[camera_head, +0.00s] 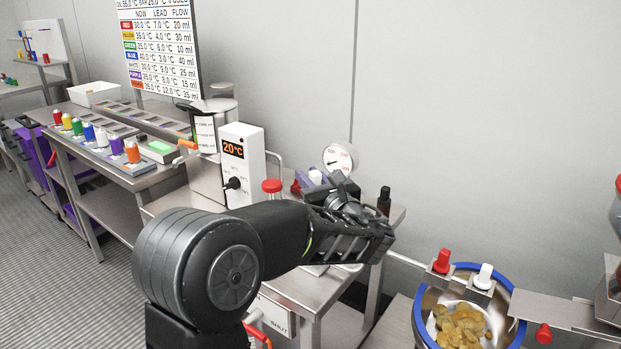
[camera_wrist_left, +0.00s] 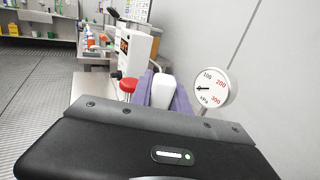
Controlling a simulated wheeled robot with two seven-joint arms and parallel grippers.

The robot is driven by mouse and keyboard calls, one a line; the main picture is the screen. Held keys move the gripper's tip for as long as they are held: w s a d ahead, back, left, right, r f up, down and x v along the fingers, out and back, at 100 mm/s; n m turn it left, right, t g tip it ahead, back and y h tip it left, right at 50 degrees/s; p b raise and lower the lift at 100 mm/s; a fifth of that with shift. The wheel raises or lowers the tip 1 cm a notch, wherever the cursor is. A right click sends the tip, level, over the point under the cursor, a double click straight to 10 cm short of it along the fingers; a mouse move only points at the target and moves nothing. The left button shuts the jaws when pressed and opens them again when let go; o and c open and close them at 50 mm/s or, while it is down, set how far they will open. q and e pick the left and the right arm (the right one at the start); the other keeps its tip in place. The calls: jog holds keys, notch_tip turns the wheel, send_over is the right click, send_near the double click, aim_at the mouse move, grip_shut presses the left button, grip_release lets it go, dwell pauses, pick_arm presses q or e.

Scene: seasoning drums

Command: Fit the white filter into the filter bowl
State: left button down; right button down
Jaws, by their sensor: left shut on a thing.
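My left gripper (camera_head: 330,192) is over the steel bench, and the arm comes in from the lower left. Its two purple fingers (camera_wrist_left: 165,92) show in the left wrist view, shut on a white block-like piece, which looks like the white filter (camera_wrist_left: 162,90). The white filter also shows in the head view (camera_head: 316,177), left of the gauge. The far end of the filter is hard to make out. I cannot pick out the filter bowl; my gripper and arm hide part of the bench. My right gripper is not in view.
A round pressure gauge (camera_head: 340,159) stands close behind the gripper. A red-capped part (camera_head: 272,186) and a white 20°C controller (camera_head: 241,165) are left of it. A dark bottle (camera_head: 384,200) is to the right. A blue-rimmed drum (camera_head: 420,322) holds yellow chips.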

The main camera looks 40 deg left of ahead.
pick_arm(q)
jog(key=shift+f, duration=0.1)
jog(key=shift+f+b, duration=1.9)
jog(key=shift+f, duration=0.95)
jog(key=shift+p, duration=0.45)
jog(key=shift+f+b, duration=2.5)
jog(key=shift+f, duration=1.15)
jog(key=c, duration=1.2)
grip_release()
jog(key=shift+o, duration=0.2)
jog(key=v, duration=0.6)
jog(key=shift+w, duration=0.1)
jog(key=shift+v, duration=1)
